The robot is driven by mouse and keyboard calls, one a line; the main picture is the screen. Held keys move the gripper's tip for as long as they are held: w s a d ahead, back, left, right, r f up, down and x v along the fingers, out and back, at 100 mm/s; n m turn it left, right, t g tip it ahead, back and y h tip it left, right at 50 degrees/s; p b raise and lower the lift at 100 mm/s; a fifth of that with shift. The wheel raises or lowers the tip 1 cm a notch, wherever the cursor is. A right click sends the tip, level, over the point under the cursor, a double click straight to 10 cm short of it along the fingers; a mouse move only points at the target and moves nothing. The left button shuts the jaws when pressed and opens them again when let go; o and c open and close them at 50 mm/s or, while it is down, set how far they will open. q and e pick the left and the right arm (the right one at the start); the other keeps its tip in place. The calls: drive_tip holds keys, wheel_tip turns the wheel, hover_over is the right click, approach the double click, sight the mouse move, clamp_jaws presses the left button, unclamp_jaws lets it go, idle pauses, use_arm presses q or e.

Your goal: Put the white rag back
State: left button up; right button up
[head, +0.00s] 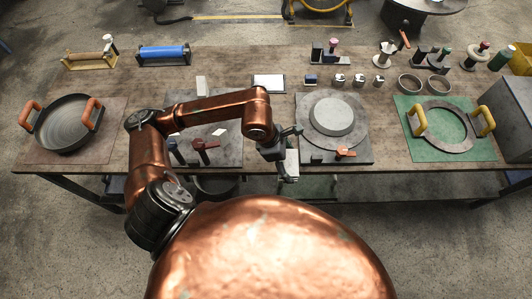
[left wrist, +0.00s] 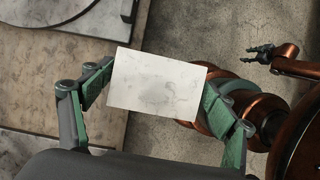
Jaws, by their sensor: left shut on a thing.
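My left gripper (head: 284,160) is shut on the white rag (head: 292,166), held near the front edge of the table, between the two grey work plates. In the left wrist view the rag (left wrist: 155,84) is a flat pale rectangle with grey smudges, between the green-padded fingers of my left gripper (left wrist: 156,92). The fingers grip it at its left and right ends. My right gripper (left wrist: 262,54) shows small at the upper right of the left wrist view, apart from the rag, its fingers spread and empty. It is not visible in the head view.
The table (head: 140,92) carries a pan (head: 65,126) at left, a round disc (head: 331,115) on the plate right of the gripper, and a ring with yellow handles (head: 445,128) at right. A white block (head: 201,86) and a tablet (head: 268,82) lie behind.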

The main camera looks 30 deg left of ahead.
use_arm(q)
drive_tip(key=shift+n, duration=0.3)
drive_tip(key=w+a+f+p, duration=0.1)
drive_tip(key=w+a+f, duration=0.1)
drive_tip(key=a, duration=0.1)
drive_tip(key=w+a+f, duration=0.1)
drive_tip(key=a+f, duration=0.2)
drive_tip(key=a, duration=0.1)
drive_tip(key=w+a+f+p, duration=0.1)
drive_tip(key=w+a+f, duration=0.1)
drive_tip(key=a+f, duration=0.1)
drive_tip(key=shift+w+a+f+p, duration=0.25)
drive_tip(key=shift+w+a+p, duration=0.1)
drive_tip(key=shift+a, duration=0.4)
drive_tip(key=shift+a+f, duration=0.15)
drive_tip(key=shift+f, duration=0.05)
drive_tip(key=f, duration=0.2)
drive_tip(key=f+p, duration=0.1)
drive_tip(key=shift+w+a+f, duration=0.25)
drive_tip(key=shift+a+f, duration=0.1)
drive_tip(key=shift+f, duration=0.15)
drive_tip(key=shift+f, duration=0.1)
drive_tip(key=o, duration=0.7)
drive_tip(key=shift+c, duration=0.2)
drive_tip(key=o, duration=0.4)
